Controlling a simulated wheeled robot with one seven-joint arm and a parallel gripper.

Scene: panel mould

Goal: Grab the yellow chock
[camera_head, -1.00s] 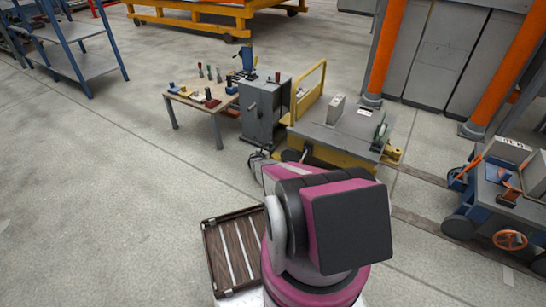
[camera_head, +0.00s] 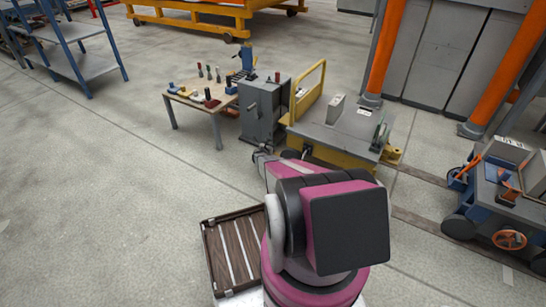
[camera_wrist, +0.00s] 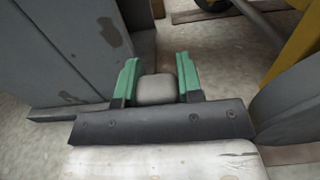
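I cannot pick out a yellow chock for certain in either view. My gripper (camera_wrist: 157,60) shows in the wrist view with its two green fingers apart. A grey rounded block sits between the fingers, low near the palm; it looks like part of the gripper, and nothing yellow is between them. In the head view, my arm reaches forward to the gap between the grey cabinet (camera_head: 263,112) and the yellow-framed cart (camera_head: 345,135). The fingers are too small to read there. The cart's yellow frame (camera_wrist: 296,52) shows at the upper right of the wrist view.
A wooden table (camera_head: 195,103) with several small tools stands left of the cabinet. A slatted crate (camera_head: 207,250) is beside my base. A grey and blue trolley (camera_head: 505,195) stands at the right. A blue shelf rack (camera_head: 75,62) is at the far left. Open floor lies at the left.

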